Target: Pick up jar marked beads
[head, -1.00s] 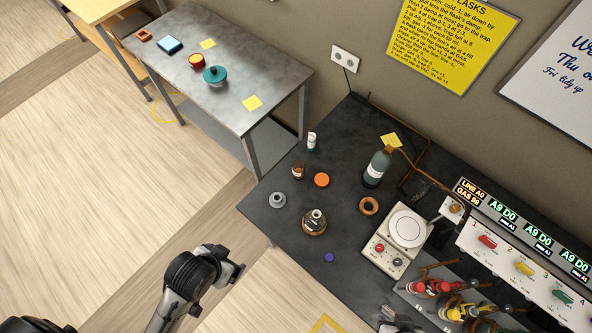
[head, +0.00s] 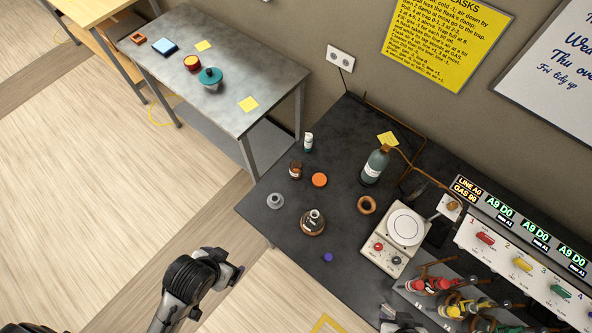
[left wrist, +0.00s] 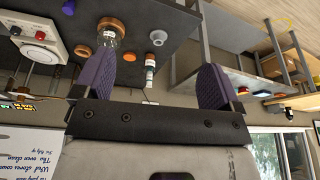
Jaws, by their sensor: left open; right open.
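No label reading "beads" is legible. A small brown jar (head: 296,170) with a pale label stands upright on the dark bench. A slim white vial (head: 308,142) stands behind it. A red jar (head: 191,63) and a teal-lidded pot (head: 210,77) are on the grey side table. My left gripper (left wrist: 160,88) is open, its purple fingers wide apart and empty. The vial (left wrist: 150,72) appears between them, beyond the fingertips. My right gripper (head: 398,317) appears small at the bottom edge of the head view, clear of the jars; its fingertips are hard to make out.
An orange lid (head: 319,180), a stoppered flask (head: 312,223), a grey fitting (head: 275,201) and a green bottle (head: 374,167) crowd the bench. The bench's front-left corner is mostly clear.

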